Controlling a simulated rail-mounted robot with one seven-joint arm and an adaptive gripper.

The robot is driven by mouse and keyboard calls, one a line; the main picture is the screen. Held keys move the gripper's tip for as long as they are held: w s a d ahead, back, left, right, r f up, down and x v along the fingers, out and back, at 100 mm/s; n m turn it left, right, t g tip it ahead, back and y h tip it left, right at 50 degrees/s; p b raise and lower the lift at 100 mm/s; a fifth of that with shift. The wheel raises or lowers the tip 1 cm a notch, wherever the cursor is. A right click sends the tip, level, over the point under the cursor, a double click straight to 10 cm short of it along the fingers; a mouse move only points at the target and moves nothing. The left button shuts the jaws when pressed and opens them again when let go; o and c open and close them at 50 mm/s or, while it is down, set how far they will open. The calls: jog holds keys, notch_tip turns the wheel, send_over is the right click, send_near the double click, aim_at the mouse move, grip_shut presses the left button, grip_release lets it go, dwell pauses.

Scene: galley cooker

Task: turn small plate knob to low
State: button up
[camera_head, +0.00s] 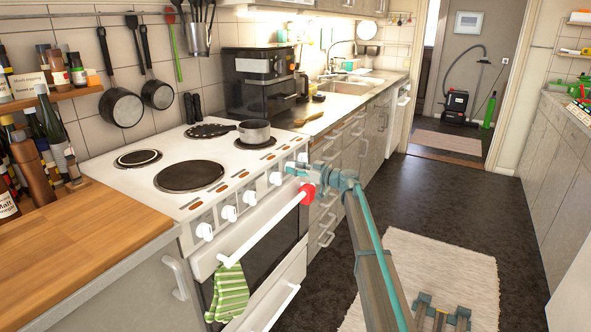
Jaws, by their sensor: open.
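The white cooker (163,190) has a row of white knobs along its front panel; I cannot tell which one belongs to the small plate. The knobs run from the left one (204,231) through a middle one (249,197) to one nearer my gripper (276,179). A small plate (138,158) lies at the left of the hob, and a small pot (254,131) stands on another at the back right. My gripper (294,169) is open at the right end of the panel, close to the rightmost knobs and partly hiding that end. Contact cannot be told.
A wooden counter (75,245) adjoins on the left. The floor (455,195) is open at right.

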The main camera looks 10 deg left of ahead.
grip_shut()
dwell(0.5)
jog(key=m, duration=0.4)
jog(key=m+b, duration=0.1)
jog(key=m, duration=0.3)
jog(key=shift+w+m, duration=0.2)
jog(key=shift+m, duration=0.1)
dwell(0.5)
grip_release()
